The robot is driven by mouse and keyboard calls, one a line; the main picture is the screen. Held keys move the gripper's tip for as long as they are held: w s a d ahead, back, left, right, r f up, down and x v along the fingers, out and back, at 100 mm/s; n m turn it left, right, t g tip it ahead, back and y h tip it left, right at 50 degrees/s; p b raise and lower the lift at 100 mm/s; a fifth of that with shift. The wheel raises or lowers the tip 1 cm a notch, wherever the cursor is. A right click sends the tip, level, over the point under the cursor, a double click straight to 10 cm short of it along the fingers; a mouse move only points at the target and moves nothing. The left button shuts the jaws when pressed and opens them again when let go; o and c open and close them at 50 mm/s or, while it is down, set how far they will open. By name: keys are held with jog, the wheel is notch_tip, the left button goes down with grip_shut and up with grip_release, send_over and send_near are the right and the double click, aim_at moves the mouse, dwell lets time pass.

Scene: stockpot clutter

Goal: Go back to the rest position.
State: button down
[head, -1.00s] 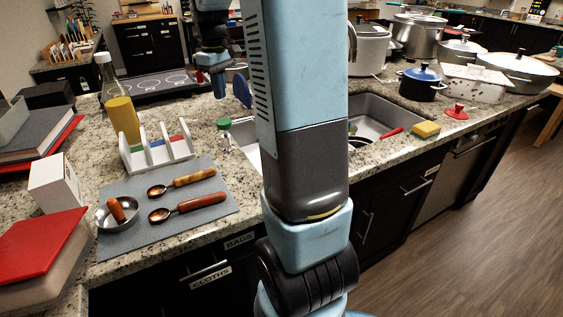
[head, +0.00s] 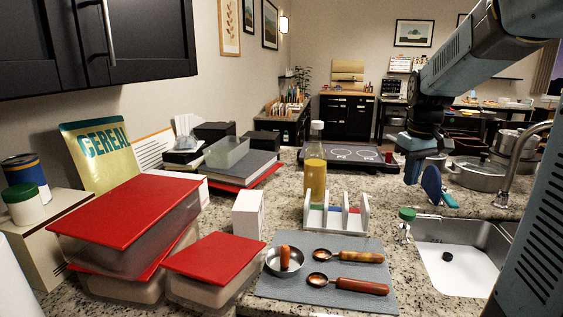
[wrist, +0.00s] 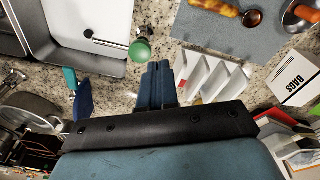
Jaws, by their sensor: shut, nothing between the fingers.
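My gripper (head: 411,176) hangs in the air over the counter behind the sink, at the right of the head view. Its two blue fingers (wrist: 158,84) are together and empty in the wrist view. A blue paddle-shaped thing with a teal handle (head: 432,185) stands close to the gripper in the head view; in the wrist view it (wrist: 84,101) is apart from the fingers, to their left. A white divider rack (head: 335,220) stands below and left of the gripper.
A green-capped dispenser (head: 407,214) and a faucet (head: 521,150) rise by the sink (head: 455,265). A yellow bottle (head: 315,175) stands behind the rack. A grey mat (head: 300,296) holds a bowl and two spoons. Red-lidded boxes (head: 130,215) crowd the left.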

jog(key=s+a+m+t, duration=0.1)
jog(key=s+a, duration=0.2)
jog(key=s, duration=0.3)
jog(key=s+a+r+m+t, duration=0.1)
jog(key=s+a+t, duration=0.1)
jog(key=s, duration=0.5)
jog(key=s+a+t, duration=0.1)
jog(key=s+a, duration=0.3)
jog(key=s, duration=0.3)
jog(key=shift+s+a+r+m, duration=0.15)
jog(key=shift+m, duration=0.25)
